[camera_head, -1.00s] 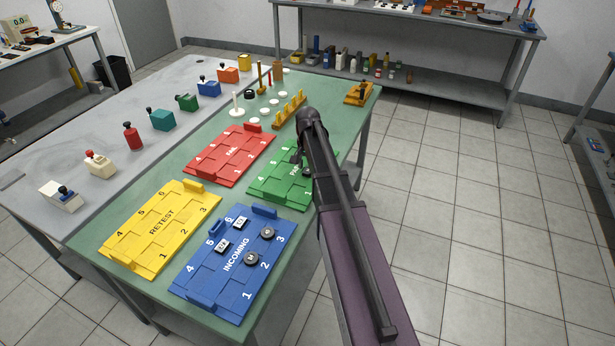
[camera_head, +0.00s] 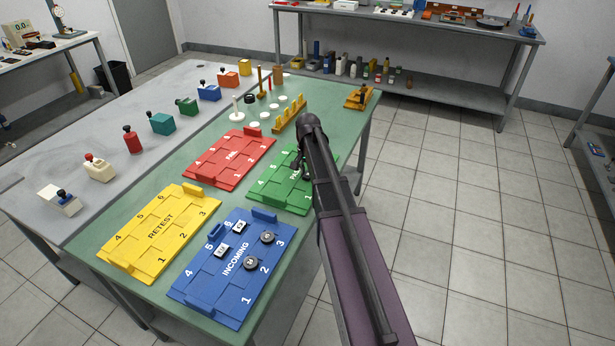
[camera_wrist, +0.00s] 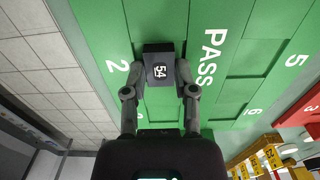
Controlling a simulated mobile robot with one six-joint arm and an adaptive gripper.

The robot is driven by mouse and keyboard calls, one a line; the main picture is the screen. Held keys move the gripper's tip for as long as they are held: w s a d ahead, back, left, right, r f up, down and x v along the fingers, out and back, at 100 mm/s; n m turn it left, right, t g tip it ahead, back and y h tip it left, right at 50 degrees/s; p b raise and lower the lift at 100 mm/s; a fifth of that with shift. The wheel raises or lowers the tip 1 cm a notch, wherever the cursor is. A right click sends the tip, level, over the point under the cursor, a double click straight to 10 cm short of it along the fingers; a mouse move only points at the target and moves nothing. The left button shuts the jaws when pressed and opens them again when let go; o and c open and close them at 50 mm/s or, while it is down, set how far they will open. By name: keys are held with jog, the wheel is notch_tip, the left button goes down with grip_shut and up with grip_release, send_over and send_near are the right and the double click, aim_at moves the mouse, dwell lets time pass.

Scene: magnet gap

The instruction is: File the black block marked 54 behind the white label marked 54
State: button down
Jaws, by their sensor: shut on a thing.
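The black block marked 54 (camera_wrist: 160,72) is held between the fingertips of my gripper (camera_wrist: 160,88) in the wrist view. It is over the green PASS board (camera_wrist: 225,65), beside the number 2. I cannot tell whether the block touches the board. I cannot make out a white label marked 54. A yellow rack (camera_head: 289,114) stands behind the boards; it also shows in the wrist view (camera_wrist: 262,158), with numbered tags.
Red FAIL (camera_head: 222,166), yellow RETEST (camera_head: 140,240) and blue INCOMING (camera_head: 205,290) boards lie on the green table. The blue one bears two round dark pieces and two white ones. White discs (camera_head: 283,99) lie near the rack. Several coloured boxes line the grey table (camera_head: 75,155).

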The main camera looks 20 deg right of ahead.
aim_at(307, 174)
jog(key=shift+r, duration=0.15)
jog(key=shift+r+p, duration=2.35)
jog(key=shift+p, duration=0.1)
notch_tip(307, 174, up, 8)
jog(key=p, duration=0.8)
jog(key=shift+a, duration=0.1)
